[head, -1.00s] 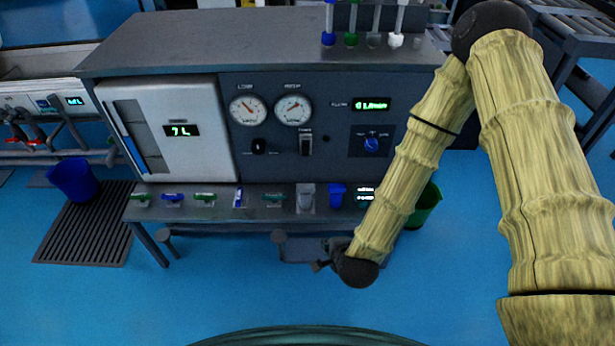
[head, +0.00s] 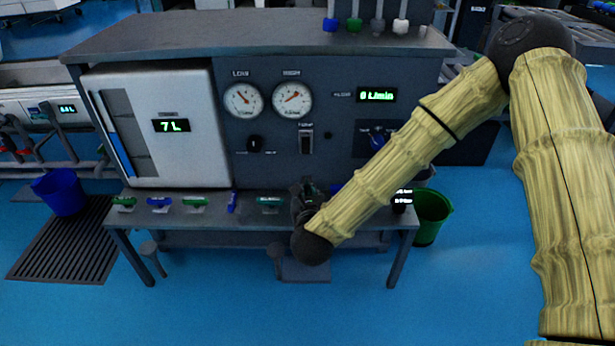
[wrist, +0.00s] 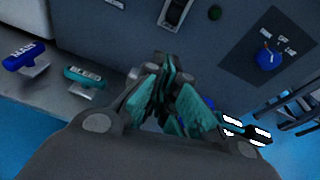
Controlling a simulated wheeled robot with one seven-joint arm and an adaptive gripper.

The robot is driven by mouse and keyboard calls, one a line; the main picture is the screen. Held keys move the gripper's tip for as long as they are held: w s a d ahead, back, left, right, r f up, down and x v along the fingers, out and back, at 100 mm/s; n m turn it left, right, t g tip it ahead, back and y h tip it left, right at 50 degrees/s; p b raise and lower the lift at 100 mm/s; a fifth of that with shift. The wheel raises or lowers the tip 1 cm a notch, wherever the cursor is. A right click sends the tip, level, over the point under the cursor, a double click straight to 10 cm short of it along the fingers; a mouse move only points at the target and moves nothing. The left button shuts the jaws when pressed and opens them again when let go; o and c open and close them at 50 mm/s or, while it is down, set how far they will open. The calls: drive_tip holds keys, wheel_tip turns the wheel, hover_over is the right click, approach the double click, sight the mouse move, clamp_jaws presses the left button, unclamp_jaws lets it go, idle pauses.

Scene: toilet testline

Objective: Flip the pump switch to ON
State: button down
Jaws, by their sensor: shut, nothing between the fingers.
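The pump switch (head: 306,142) is a small rocker in a pale plate below the "PUMP" label on the dark panel, under the right gauge. It also shows at the top of the wrist view (wrist: 174,13). I cannot tell its position for sure. My gripper (head: 307,190) is in front of the panel, below the switch and apart from it. In the wrist view my gripper (wrist: 175,85) has its teal-padded fingers together, with nothing held, pointing toward the panel below the switch.
A blue knob (wrist: 268,56) is on the panel to the right; a black selector (head: 255,144) is left of the switch. Valve handles, including the green BLEED handle (head: 270,201), line the shelf (head: 165,222). Two gauges (head: 268,100) sit above. A green bucket (head: 430,215) stands right.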

sight(306, 149)
drive_tip(key=shift+w+r+m+h+b, duration=0.35)
drive_tip(key=shift+r+m, duration=0.25)
drive_tip(key=shift+m, duration=0.3)
drive_tip(key=shift+w+f, duration=0.1)
drive_tip(key=shift+w, duration=0.05)
drive_tip(key=b+x, duration=0.3)
drive_tip(key=x, duration=0.6)
drive_tip(key=shift+w+a, duration=0.1)
drive_tip(key=shift+w, duration=0.3)
